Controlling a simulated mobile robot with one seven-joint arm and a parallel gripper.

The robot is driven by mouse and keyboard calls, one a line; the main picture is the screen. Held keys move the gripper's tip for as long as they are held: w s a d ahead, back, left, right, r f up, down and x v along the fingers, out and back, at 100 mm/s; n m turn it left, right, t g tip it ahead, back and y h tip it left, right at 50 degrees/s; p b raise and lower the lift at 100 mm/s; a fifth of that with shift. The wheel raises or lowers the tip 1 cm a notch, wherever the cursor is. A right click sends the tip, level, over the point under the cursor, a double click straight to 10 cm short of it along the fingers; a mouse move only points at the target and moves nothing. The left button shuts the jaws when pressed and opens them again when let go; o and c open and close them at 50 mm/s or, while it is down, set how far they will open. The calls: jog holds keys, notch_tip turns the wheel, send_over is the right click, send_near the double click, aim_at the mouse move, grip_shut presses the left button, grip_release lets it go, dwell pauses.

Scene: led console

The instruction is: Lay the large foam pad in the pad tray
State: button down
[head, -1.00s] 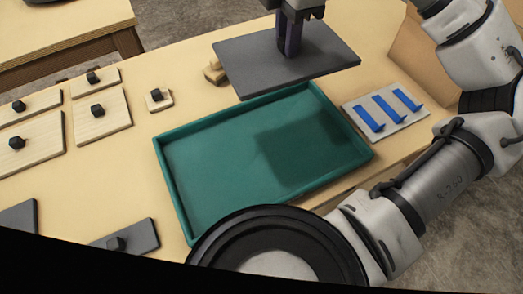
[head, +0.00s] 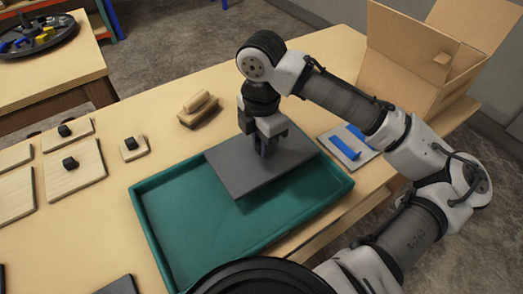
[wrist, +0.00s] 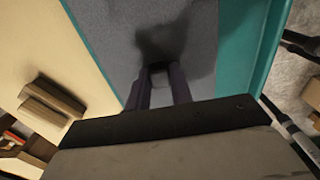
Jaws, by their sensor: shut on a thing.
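The large foam pad (head: 252,178) is a flat dark grey slab. My gripper (head: 265,150) is shut on it from above, and the fingers point down at its upper face. The green pad tray (head: 165,235) lies under it; the pad covers the tray's far right part and hides some of the far rim. A shadow falls on the tray floor along the pad's near edge, so the pad seems to be a little above the floor. In the wrist view my fingers (wrist: 160,88) meet the grey pad (wrist: 105,35), with green tray (wrist: 262,55) beside it.
A wooden block with a handle (head: 198,108) stands behind the tray. A light plate with blue strips (head: 350,145) lies to its right, near an open cardboard box (head: 400,65). Wooden boards with black knobs (head: 75,170) lie to the left. The tray's left part is empty.

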jog(key=shift+f, duration=1.7)
jog(key=shift+f, duration=0.1)
jog(key=c, duration=1.2)
grip_release()
jog(key=shift+c, duration=0.2)
notch_tip(320, 180, up, 12)
jog(key=shift+r, duration=0.15)
